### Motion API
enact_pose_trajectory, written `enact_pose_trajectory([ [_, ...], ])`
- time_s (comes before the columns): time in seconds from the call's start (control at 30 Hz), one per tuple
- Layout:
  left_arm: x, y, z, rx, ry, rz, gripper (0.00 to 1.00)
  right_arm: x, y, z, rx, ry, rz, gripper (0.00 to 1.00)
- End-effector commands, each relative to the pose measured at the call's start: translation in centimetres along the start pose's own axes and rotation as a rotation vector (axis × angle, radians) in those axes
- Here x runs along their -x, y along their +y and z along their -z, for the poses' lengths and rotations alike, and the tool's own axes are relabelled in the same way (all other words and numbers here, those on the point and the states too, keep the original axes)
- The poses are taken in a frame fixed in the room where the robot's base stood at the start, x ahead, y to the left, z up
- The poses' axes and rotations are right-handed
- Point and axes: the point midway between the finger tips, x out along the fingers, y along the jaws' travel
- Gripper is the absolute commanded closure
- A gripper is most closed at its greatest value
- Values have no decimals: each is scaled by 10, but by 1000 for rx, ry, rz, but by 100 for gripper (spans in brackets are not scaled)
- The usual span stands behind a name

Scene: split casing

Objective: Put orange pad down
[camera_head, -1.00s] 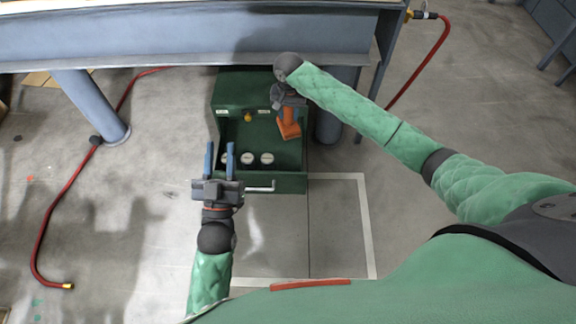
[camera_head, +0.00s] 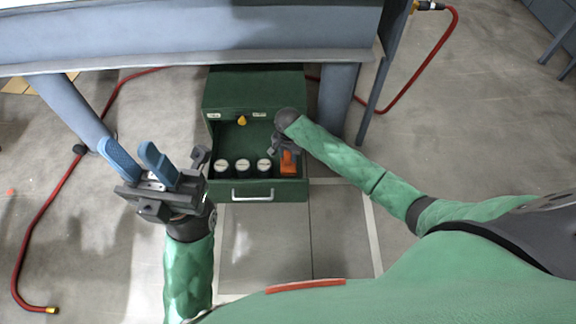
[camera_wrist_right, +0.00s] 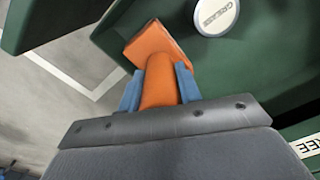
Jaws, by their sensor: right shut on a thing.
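The orange pad (camera_head: 288,168) is at the right end of the open green drawer (camera_head: 288,194). In the right wrist view the pad (camera_wrist_right: 160,44) is a flat orange block with a round orange stem. My right gripper (camera_head: 287,150) is shut on the stem, with a blue finger on each side; it also shows in the wrist view (camera_wrist_right: 157,88). I cannot tell whether the pad touches the drawer floor. My left gripper (camera_head: 128,150) is open and empty, left of the drawer, with its blue fingers apart.
Several white-lidded cans, one of them here (camera_head: 243,165), stand in the drawer left of the pad. A grey-blue bench (camera_head: 190,40) spans the back. A red hose (camera_head: 41,240) lies at left.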

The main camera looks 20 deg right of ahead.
Motion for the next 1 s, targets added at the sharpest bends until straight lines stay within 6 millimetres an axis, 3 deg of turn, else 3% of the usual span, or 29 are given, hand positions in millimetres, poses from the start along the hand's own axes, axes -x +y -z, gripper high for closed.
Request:
enact_pose_trajectory([
  [0.03,4,1,0,8,3,2,66,-12,0,0,0,0,-2,100],
  [0.5,15,4,-3,38,6,11,66,-57,0,0,1,0,-1,100],
  [0.87,11,4,-3,40,5,10,66,-58,0,0,0,0,0,100],
  [0.9,12,4,-3,39,5,9,66,-60,0,0,0,0,0,62],
  [1.0,12,4,-3,39,6,9,66,-60,0,0,1,0,0,44],
])
